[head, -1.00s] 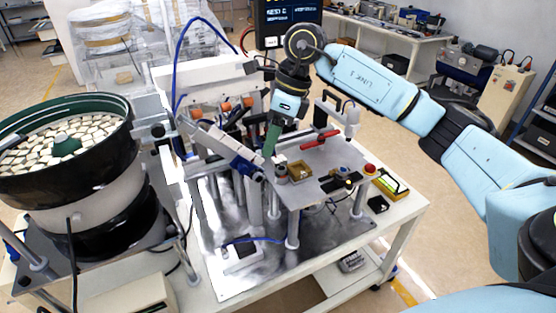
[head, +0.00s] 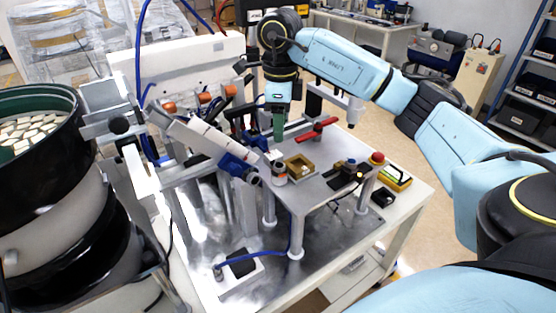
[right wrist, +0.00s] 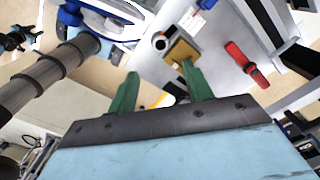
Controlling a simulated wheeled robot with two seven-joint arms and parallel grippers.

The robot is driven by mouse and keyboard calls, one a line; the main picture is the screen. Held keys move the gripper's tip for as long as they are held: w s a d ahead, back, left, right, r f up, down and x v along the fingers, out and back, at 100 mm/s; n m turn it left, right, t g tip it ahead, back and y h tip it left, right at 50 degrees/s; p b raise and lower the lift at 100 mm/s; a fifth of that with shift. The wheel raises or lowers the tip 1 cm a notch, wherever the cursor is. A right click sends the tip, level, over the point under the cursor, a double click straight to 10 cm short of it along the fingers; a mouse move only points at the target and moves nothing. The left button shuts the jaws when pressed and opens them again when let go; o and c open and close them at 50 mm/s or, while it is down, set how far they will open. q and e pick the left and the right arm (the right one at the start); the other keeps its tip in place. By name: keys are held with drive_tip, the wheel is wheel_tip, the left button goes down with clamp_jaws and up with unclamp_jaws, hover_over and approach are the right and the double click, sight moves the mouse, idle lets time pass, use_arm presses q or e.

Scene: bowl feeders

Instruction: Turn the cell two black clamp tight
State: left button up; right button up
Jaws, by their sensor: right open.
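A small black clamp (head: 345,169) with a yellow part sits near the front right of the raised metal plate (head: 318,185). I cannot make it out surely in the right wrist view. A red clamp handle (head: 318,130) lies farther back on the plate; it also shows in the right wrist view (right wrist: 241,63). My right gripper (head: 279,136) points down behind the small cylinder, left of the red handle and apart from the black clamp. Its green fingers are spread with nothing between them in the right wrist view (right wrist: 158,82). My left gripper is out of view.
A brass-coloured block (head: 299,167) and a small cylinder (head: 279,174) stand on the plate. A slanted feeder tube (head: 212,140) and a bowl feeder (head: 45,175) stand left. Floor right of the bench is open.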

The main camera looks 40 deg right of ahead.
sight(279, 165)
wheel_tip(279, 165, down, 11)
drive_tip(key=shift+w+r+p, duration=0.1)
drive_tip(key=shift+p, duration=0.3)
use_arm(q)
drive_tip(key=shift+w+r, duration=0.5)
use_arm(e)
drive_tip(key=c, duration=1)
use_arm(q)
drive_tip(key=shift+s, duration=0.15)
use_arm(e)
drive_tip(key=shift+o, duration=0.2)
